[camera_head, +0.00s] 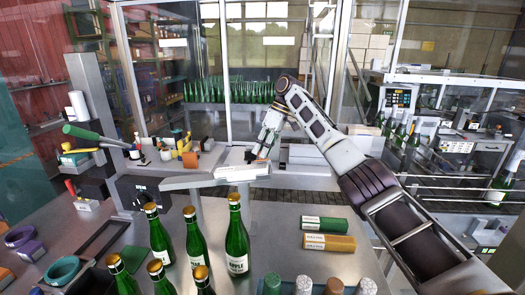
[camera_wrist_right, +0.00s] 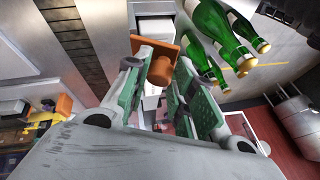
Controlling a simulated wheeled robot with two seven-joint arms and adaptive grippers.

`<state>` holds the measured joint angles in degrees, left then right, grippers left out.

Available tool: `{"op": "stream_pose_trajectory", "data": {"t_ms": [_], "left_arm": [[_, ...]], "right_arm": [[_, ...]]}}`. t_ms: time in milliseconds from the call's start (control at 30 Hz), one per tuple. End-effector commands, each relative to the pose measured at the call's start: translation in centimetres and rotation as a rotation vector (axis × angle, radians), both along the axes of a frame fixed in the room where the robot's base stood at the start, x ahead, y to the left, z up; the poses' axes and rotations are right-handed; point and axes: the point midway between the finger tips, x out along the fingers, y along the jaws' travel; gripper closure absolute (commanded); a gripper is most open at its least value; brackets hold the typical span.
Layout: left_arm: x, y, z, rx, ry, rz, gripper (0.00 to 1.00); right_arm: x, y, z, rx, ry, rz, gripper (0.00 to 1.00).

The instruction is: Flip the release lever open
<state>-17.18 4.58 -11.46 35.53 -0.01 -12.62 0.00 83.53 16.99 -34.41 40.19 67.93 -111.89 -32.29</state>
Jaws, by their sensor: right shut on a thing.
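My right gripper (camera_head: 255,156) reaches in from the right to the machine at the back middle. In the right wrist view, its green-padded fingers (camera_wrist_right: 158,85) are shut on an orange-brown piece (camera_wrist_right: 157,63), which looks like the release lever. Its broad end shows beyond the fingertips. The fingers hide part of it, and its exact angle cannot be told. In the head view the lever is tiny beside the fingertips, above a pale block (camera_head: 242,173). My left gripper is not in view.
Green bottles with gold tops (camera_head: 237,240) stand on the table in front of the machine. Green and orange labelled boxes (camera_head: 328,242) lie to their right. Bare table lies around the boxes.

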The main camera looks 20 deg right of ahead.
Motion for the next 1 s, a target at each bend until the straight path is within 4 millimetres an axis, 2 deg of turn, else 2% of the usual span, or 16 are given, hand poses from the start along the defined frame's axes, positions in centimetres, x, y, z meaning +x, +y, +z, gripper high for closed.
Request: {"op": "stream_pose_trajectory", "data": {"t_ms": [433,1000], "left_arm": [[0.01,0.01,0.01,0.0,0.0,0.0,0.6],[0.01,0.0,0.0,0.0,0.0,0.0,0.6]], "right_arm": [[0.61,-0.38,0.47,0.023,0.039,-0.017,0.98],[0.5,-0.27,0.09,0.043,0.104,-0.021,0.99]]}}
